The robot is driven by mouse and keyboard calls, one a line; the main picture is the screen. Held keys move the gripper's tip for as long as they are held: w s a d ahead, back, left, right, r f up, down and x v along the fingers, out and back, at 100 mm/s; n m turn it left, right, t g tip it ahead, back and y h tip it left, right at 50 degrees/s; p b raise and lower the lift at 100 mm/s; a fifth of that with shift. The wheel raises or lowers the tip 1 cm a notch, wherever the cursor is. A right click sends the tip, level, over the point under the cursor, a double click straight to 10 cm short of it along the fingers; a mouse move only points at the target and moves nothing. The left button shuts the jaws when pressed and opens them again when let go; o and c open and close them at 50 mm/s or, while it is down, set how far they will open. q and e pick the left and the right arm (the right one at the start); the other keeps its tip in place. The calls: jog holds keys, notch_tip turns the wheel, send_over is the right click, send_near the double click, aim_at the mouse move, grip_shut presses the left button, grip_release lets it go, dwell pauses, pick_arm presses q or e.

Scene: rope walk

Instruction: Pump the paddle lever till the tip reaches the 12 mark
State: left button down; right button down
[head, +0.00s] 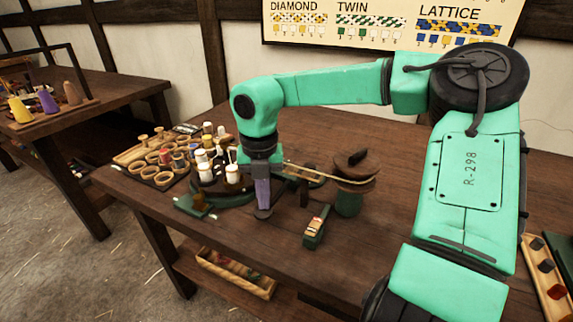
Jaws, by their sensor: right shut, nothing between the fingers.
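My right gripper (263,212) points down over the middle of the table, shut and empty, at the front of the green-based braiding machine (237,199). White and dark bobbins (233,174) stand on that machine, left of my gripper. A pale cord (310,174) runs right from behind my gripper to a round wooden drum (352,184) with a dark knob on a green post. I cannot pick out the paddle lever for sure; my gripper and wrist cover part of the machine. I cannot read a 12 mark or see the tip. My left gripper is out of view.
A small green block with a pale-marked top (317,227) stands right of my gripper. Wooden trays with rings (150,166) lie at the left. A pattern board (390,22) hangs behind. The tabletop (285,257) in front is clear. A crate (236,274) sits below.

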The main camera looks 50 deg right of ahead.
jog(key=shift+f+b, duration=0.3)
dwell(0.5)
jog(key=r+p, duration=0.1)
jog(key=r, duration=0.1)
jog(key=r+p, duration=0.3)
jog(key=r, duration=0.1)
jog(key=shift+w+d+r+p, duration=0.1)
jog(key=shift+d+r+p, duration=0.05)
jog(key=shift+d+p, duration=0.15)
jog(key=shift+a, duration=0.1)
dwell(0.9)
